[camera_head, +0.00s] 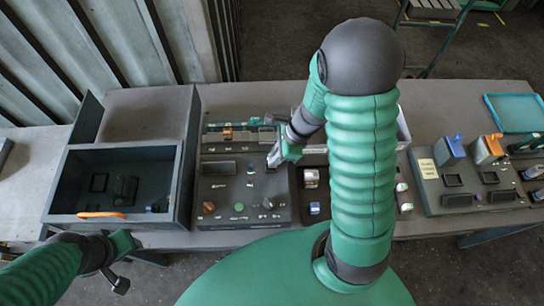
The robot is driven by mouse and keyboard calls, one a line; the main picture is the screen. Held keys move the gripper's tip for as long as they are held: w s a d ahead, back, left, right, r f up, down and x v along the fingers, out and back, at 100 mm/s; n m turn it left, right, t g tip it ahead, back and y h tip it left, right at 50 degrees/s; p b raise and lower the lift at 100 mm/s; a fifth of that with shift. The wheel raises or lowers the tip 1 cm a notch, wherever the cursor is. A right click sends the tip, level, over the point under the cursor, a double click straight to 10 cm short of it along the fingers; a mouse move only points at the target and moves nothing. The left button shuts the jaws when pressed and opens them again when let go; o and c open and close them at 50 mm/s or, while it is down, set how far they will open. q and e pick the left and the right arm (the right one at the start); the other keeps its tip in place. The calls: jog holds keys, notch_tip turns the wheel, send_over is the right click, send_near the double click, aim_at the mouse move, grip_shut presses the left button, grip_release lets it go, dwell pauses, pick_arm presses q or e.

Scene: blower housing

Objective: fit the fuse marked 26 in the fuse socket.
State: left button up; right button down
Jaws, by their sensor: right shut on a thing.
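My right gripper (278,155) is over the top right part of a dark control panel (225,189) on the bench. It is shut on a small piece, mostly hidden by the fingers; its shape and any number on it cannot be read. The panel carries a dark display window, an orange knob, a green button and small switches. I cannot pick out the fuse socket with certainty. My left gripper (122,264) is at the lower left, in front of the bench, its fingers apart and empty.
A dark open bin (60,185) with an orange handle (101,214) stands at the left. A grey panel (428,190) with blue and orange levers is at the right, near a teal tray (517,113). My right arm hides the bench's middle.

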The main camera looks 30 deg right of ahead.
jog(key=shift+d+f, duration=0.1)
jog(key=shift+d, duration=0.25)
jog(key=shift+a, duration=0.55)
jog(key=shift+a+r, duration=0.15)
jog(key=shift+r, duration=0.05)
pick_arm(q)
jog(key=shift+d+r, duration=0.1)
jog(key=shift+d, duration=0.15)
pick_arm(e)
jog(key=shift+d+f, duration=0.1)
jog(key=shift+d, duration=0.2)
jog(key=shift+a, duration=0.1)
pick_arm(q)
jog(key=shift+a, duration=0.2)
pick_arm(e)
jog(key=shift+a, duration=0.3)
pick_arm(q)
jog(key=shift+d+r, duration=0.1)
pick_arm(e)
jog(key=shift+d, duration=0.2)
